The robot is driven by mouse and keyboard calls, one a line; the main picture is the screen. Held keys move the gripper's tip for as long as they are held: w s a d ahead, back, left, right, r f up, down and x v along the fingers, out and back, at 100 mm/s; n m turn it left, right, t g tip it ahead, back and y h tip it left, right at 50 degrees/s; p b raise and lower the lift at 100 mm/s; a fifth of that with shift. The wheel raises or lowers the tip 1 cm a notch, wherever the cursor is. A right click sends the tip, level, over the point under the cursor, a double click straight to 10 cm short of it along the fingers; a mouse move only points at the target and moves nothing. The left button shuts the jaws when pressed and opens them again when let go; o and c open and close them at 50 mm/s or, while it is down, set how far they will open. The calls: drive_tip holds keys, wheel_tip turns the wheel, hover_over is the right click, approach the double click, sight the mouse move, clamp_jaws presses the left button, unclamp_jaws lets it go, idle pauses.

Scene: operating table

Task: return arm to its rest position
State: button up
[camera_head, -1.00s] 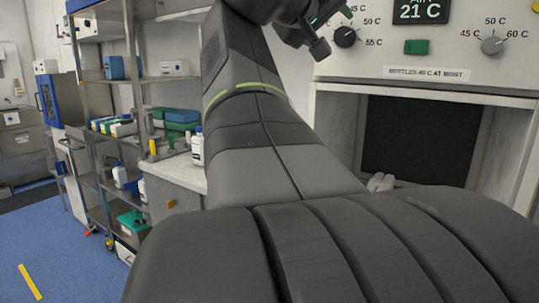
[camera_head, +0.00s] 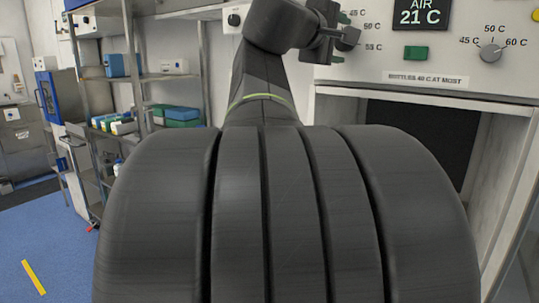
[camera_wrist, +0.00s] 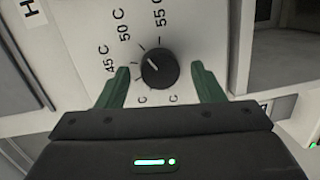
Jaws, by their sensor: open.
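My gripper (camera_wrist: 160,85) shows in the wrist view with its two green fingers spread wide and nothing held. A black dial knob (camera_wrist: 159,69) on a white panel shows between and beyond the fingertips, with 45 C, 50 C and 55 C marks around it. The fingers look apart from the knob. In the head view, my arm fills the middle and hides much of the scene. The gripper end there is near the left knob (camera_head: 347,39) and mostly hidden behind the wrist.
The warming cabinet's control panel (camera_head: 455,60) has a second knob (camera_head: 490,53), a green button (camera_head: 415,53) and a 21 C display (camera_head: 421,14). Its dark opening lies below. A metal shelf rack (camera_head: 160,78) with boxes stands left.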

drive_tip(key=n+p, duration=0.1)
drive_tip(key=n, duration=0.2)
drive_tip(key=shift+n+h, duration=0.4)
drive_tip(key=shift+n, duration=1)
drive_tip(key=shift+f, duration=0.1)
